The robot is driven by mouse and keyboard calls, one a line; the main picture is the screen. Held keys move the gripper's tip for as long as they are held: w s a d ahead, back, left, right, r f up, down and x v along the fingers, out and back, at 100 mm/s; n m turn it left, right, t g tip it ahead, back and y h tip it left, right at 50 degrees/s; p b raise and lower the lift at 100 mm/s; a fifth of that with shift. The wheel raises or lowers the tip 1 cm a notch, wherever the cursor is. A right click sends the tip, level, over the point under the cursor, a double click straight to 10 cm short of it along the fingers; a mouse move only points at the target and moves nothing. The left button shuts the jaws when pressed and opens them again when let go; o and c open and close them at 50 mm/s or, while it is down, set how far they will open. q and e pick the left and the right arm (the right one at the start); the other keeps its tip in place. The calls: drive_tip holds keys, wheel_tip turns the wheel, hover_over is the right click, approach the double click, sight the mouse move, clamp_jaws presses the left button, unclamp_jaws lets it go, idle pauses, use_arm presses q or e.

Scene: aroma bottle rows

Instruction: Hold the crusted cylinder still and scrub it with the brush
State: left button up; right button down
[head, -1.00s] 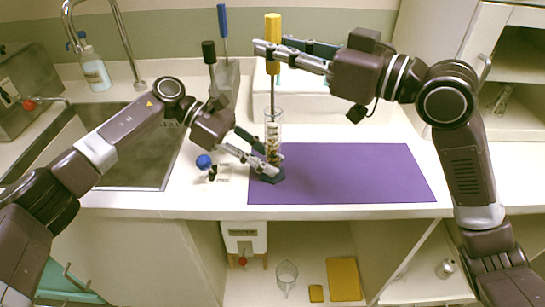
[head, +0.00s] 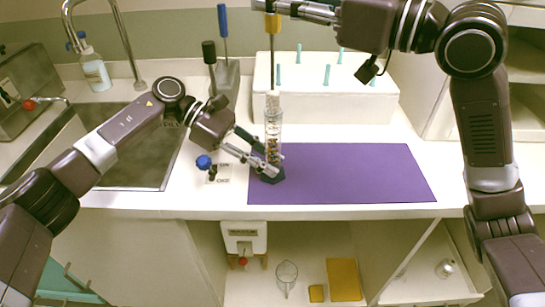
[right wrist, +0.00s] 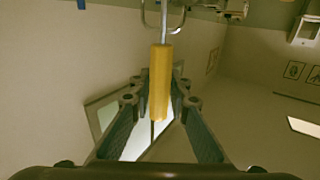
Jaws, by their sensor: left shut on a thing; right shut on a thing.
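The clear cylinder (head: 273,132) stands upright on its dark base at the left end of the purple mat (head: 350,175). Brownish crust shows inside its lower part. My left gripper (head: 266,160) is shut on the cylinder low down, from the left. My right gripper (head: 274,8) is high above the cylinder, at the top edge of the head view. It is shut on the yellow handle of the brush (head: 272,23), which also shows between the fingers in the right wrist view (right wrist: 160,85). The brush's rod hangs down to the cylinder's mouth; how far its bristles sit inside is hard to tell.
A white rack with teal pegs (head: 345,90) stands behind the mat. A grey holder (head: 226,80) with blue- and black-handled tools stands behind left. The sink (head: 125,150) is at left. The mat's right side is clear.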

drive_tip(key=shift+r, duration=0.2)
drive_tip(key=shift+r, duration=3.05)
use_arm(q)
drive_tip(key=o, duration=0.9)
drive_tip(key=shift+o, duration=0.2)
